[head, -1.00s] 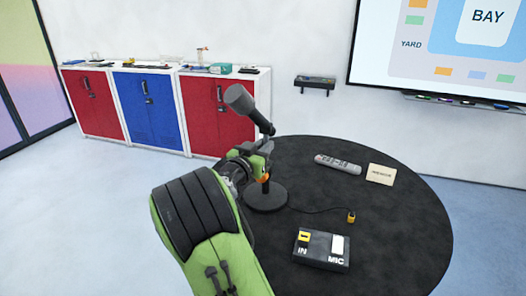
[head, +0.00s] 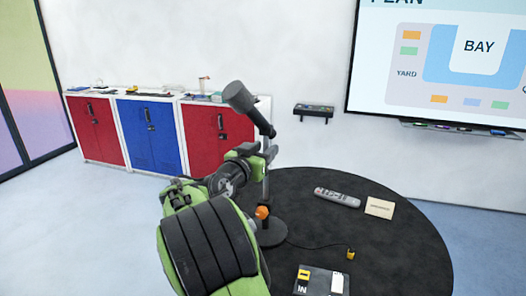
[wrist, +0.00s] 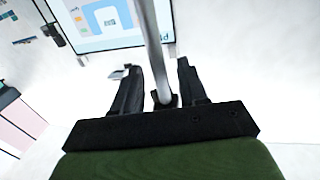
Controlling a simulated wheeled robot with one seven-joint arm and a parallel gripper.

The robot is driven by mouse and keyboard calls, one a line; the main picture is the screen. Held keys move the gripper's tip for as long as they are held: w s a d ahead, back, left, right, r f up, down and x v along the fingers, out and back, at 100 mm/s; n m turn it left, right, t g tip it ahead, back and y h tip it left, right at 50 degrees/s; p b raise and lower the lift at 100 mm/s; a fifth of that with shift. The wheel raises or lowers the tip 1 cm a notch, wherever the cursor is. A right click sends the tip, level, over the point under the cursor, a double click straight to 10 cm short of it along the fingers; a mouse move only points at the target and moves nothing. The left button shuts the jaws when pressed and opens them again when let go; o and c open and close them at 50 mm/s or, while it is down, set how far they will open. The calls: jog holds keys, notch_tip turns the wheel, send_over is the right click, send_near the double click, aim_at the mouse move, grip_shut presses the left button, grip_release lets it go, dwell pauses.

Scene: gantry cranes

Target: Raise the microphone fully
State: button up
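The dark microphone (head: 238,97) tilts up to the left on top of a thin grey stand. Its round black base (head: 270,233) stands on the round black table, and an orange knob (head: 262,213) sits low on the stand. My gripper (head: 268,152) is at the top of the stand, just below the microphone's handle. In the wrist view, its two black fingers (wrist: 160,80) lie on either side of the grey pole (wrist: 150,35). The microphone moves with my gripper, so it looks shut on it; the contact itself is partly hidden.
The black table (head: 390,240) also holds a grey remote (head: 337,197), a small card (head: 379,207), a cable with a yellow plug (head: 350,254) and a switch box (head: 320,282). Red and blue cabinets (head: 150,130) line the wall, with a screen (head: 450,60) at the right.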

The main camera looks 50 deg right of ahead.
jog(key=b+v, duration=0.4)
jog(key=v, duration=1.1)
jog(key=shift+a, duration=0.4)
jog(key=shift+s, duration=0.1)
